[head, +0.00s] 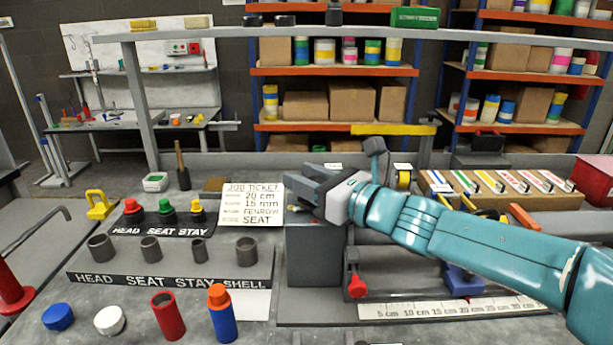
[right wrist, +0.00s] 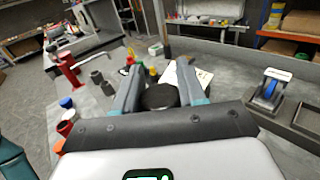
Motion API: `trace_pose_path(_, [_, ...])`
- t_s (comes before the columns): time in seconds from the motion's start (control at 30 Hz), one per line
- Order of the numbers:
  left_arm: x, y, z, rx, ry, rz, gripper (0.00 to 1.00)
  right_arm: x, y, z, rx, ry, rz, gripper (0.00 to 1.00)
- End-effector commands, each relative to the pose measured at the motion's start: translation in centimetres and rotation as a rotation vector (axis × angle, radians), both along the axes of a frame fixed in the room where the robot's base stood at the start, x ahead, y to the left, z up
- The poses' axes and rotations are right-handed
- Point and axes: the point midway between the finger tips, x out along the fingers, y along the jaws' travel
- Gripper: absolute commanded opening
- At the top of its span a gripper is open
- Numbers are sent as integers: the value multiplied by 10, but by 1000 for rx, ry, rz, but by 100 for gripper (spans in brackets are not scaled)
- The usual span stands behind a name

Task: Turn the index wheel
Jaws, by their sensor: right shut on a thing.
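My right gripper (head: 312,185) comes in from the right and sits over the top of a dark grey block (head: 313,255). In the right wrist view, its two grey fingers (right wrist: 160,92) stand on either side of a black round wheel (right wrist: 160,97), which I take to be the index wheel. The gripper is shut on this wheel. In the head view the gripper hides the wheel, so any markings on it cannot be read. My left gripper is not in view.
A job ticket (head: 252,203) stands just left of the block. A rack of grey sockets (head: 170,272) and loose coloured cylinders (head: 222,312) lie further left. A red-knobbed clamp (head: 357,287) and a ruler strip (head: 455,309) are at right, below my arm.

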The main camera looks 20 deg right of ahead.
Motion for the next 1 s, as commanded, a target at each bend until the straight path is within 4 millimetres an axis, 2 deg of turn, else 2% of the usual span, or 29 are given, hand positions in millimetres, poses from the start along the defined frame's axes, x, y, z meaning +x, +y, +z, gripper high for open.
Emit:
trace_pose_path(0.37, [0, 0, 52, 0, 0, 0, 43, -1, 1, 10, 2, 1, 204, 10])
trace_pose_path(1.0, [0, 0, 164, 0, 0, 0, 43, -10, 7, 10, 3, -1, 796, 10])
